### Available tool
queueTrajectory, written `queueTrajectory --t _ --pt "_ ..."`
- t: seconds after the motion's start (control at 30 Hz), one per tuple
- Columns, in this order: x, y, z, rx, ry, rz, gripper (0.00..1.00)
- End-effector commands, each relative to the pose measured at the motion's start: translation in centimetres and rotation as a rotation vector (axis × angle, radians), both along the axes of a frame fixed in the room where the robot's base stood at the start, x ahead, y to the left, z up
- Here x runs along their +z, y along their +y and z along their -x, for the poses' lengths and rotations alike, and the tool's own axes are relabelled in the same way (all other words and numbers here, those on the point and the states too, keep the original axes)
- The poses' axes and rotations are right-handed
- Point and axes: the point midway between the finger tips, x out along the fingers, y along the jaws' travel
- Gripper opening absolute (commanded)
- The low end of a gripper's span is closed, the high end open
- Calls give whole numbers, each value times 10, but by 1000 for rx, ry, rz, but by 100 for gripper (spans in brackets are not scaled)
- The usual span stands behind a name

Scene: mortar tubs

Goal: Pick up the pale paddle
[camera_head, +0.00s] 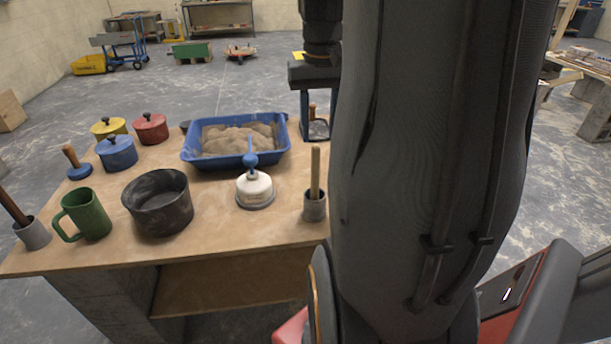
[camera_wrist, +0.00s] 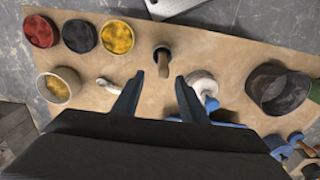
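The pale paddle (camera_head: 315,172) shows as a light wooden handle standing nearly upright in a small grey cup (camera_head: 314,207) at the table's front edge. Its lower end is hidden in the cup. In the wrist view the pale paddle (camera_wrist: 163,64) rises from the grey cup, just beyond my fingertips and midway between them. My gripper (camera_head: 318,130) hangs over the back part of the table, behind the paddle. Its two fingers are apart with nothing held, and in the wrist view my gripper (camera_wrist: 158,84) also shows open.
A white lidded pot (camera_head: 255,192) stands close left of the cup, with a dark bowl (camera_head: 159,203) beyond. A blue sand tray (camera_head: 236,162) lies behind. A second grey cup (camera_head: 33,234) holds a dark handle. Red, black and yellow round containers (camera_wrist: 80,36) show in the wrist view.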

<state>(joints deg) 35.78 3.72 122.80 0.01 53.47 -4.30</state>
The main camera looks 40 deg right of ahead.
Motion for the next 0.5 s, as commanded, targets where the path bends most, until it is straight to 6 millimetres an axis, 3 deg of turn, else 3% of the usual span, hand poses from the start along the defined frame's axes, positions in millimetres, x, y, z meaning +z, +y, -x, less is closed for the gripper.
queueTrajectory --t 0.5 --pt "-59 7 -3 -2 4 -3 39"
